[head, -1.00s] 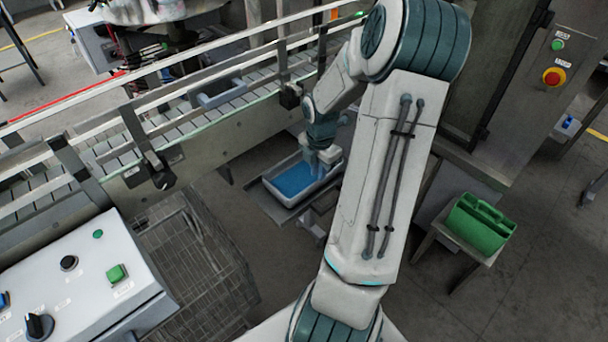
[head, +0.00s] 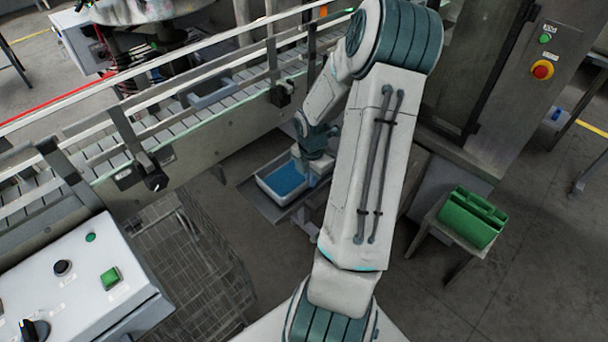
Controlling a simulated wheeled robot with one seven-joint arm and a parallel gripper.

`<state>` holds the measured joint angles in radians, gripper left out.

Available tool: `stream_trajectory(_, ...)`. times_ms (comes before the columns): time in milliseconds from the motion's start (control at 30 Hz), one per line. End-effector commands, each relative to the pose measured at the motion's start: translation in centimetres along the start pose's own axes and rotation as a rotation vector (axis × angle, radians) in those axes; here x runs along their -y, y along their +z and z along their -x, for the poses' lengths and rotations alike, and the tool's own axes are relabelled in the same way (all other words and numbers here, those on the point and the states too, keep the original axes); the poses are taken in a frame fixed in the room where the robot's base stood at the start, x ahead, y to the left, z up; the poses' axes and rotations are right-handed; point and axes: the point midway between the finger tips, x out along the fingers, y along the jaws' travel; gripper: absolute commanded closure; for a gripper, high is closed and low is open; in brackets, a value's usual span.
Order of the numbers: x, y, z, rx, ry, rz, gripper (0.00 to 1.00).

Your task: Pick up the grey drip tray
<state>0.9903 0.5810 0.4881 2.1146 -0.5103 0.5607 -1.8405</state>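The grey drip tray (head: 269,194) is a shallow pale grey tray with a blue surface inside. It sits low, on a flat grey shelf beside the conveyor in the head view. My gripper (head: 318,173) is at the tray's right end, over or against its rim. The fingers are small and partly hidden by my own arm, so I cannot tell whether they touch or grip the tray. The right end of the tray is partly covered by my gripper.
The conveyor (head: 190,134) with side rails runs behind and left of the tray, carrying a grey bin (head: 212,94). A control panel (head: 75,285) stands front left, above a wire mesh structure. A green container (head: 470,218) rests on a small stand at right. Open floor lies at lower right.

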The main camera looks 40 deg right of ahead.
Motion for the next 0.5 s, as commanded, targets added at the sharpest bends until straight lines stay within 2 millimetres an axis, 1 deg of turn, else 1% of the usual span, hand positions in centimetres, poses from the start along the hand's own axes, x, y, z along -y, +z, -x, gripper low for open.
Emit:
stream_trajectory(167, 0.0, 0.1, 0.9, 0.002, 0.002, -0.001, 1.0)
stream_trajectory(267, 0.0, 0.1, 2.1, 0.003, 0.004, -0.002, 1.0)
stream_trajectory(367, 0.0, 0.2, 4.1, 0.004, 0.005, -0.003, 1.0)
stream_trajectory(500, 2.9, 0.9, 5.8, 0.002, 0.002, -0.009, 1.0)
